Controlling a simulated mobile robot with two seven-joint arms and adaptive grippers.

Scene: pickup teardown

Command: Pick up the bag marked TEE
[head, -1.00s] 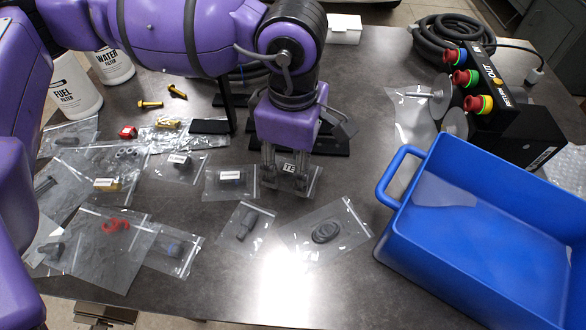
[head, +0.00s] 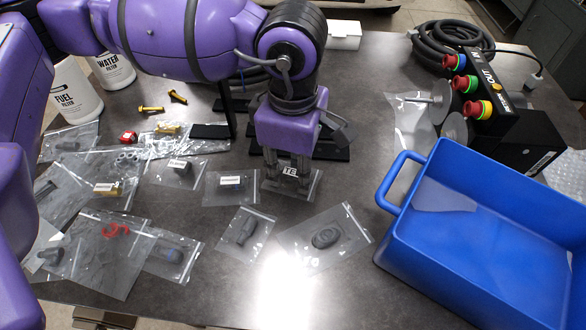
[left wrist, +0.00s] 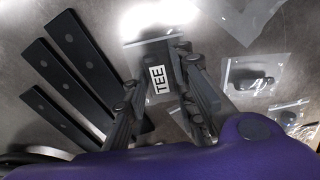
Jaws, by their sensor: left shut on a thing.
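The bag marked TEE is a small clear bag (head: 309,184) with a dark part and a white label, near the middle of the table in the head view. In the left wrist view its TEE label (left wrist: 158,79) faces the camera between the fingers. My left gripper (head: 288,176) points down over this bag and is shut on it, with the fingers on either side of the label; it also shows in the left wrist view (left wrist: 160,100). The fingers hide part of the bag. I cannot tell whether the bag is clear of the table. My right gripper is not in view.
Several other clear bags lie left and in front, one labelled bag (head: 231,183) close beside the gripper. A blue bin (head: 402,165) stands at the right, a black box with coloured buttons (head: 510,125) behind it. Black bars (left wrist: 75,65) lie near the gripper.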

